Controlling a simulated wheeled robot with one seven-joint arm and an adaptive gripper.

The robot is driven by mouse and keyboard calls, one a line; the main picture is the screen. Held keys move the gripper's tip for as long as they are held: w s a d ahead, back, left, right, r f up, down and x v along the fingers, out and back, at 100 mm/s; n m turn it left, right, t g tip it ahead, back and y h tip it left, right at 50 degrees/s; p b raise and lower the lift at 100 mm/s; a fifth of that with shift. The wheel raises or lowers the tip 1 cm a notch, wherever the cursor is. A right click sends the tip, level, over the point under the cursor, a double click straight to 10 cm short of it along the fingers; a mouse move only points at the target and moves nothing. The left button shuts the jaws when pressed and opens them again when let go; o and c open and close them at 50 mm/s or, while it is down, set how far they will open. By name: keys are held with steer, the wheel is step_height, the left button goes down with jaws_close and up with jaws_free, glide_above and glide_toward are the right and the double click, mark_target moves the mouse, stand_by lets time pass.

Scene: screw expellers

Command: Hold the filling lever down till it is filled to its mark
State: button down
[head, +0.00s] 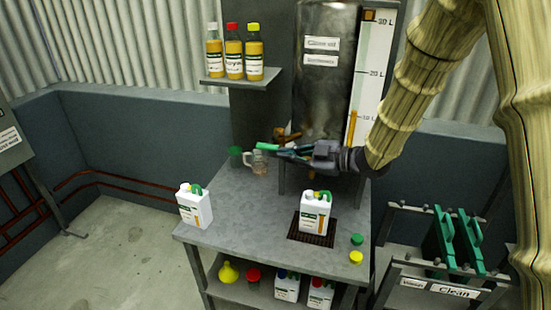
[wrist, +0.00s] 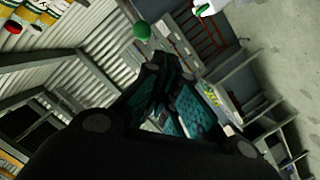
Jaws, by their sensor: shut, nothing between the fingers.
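The tall dark tank (head: 325,75) stands at the back of the metal bench, with a brown tap (head: 288,134) low on its front. A light green bar (head: 268,147), possibly the filling lever's grip, shows at my gripper (head: 286,152). My gripper is shut and empty, close by the tap; I cannot tell if it touches the bar. A white canister (head: 314,212) with a green handle stands upright on the dark drain grate (head: 311,239). Its fill level is not clear. In the wrist view, the dark fingers (wrist: 165,85) fill the middle, and a green round thing (wrist: 141,31) lies beyond them.
A second white canister (head: 194,205) stands at the bench's left. A glass jug (head: 256,162) and a green-lidded jar (head: 235,156) are behind. Green and yellow caps (head: 356,257) lie at right. Bottles (head: 233,52) stand on the shelf. A "Clean" rack (head: 455,291) stands right.

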steer(key=shift+b+v, duration=0.35)
steer(key=shift+v, duration=1.65)
steer(key=shift+s+a, duration=0.1)
steer(key=shift+a, duration=0.05)
steer(key=s+d+f+m+h, duration=0.2)
steer(key=s+f+m+h, duration=0.15)
steer(key=f, duration=0.65)
steer(key=s+d+f+m+h, duration=0.1)
steer(key=s+f+m+h, duration=0.3)
steer(key=f, duration=0.7)
steer(key=s+d+f+m+h, duration=0.1)
steer(key=s+d+f+m, duration=0.3)
steer(key=f, duration=0.6)
steer(key=s+d+f+m+g+h, duration=0.1)
steer(key=s+f+m+g, duration=0.1)
steer(key=s+f, duration=0.4)
steer(key=s+d+f+m+g+h, duration=0.1)
steer(key=s+f, duration=0.4)
steer(key=s, duration=0.9)
steer(key=s+d+f+m+g+h, duration=0.2)
steer(key=s+f+m+g+h, duration=0.1)
steer(key=s, duration=0.8)
step_height(320, 180, down, 4)
steer(key=shift+r+m+g, duration=0.15)
steer(key=shift+m+g, duration=0.55)
steer(key=shift+m, duration=0.55)
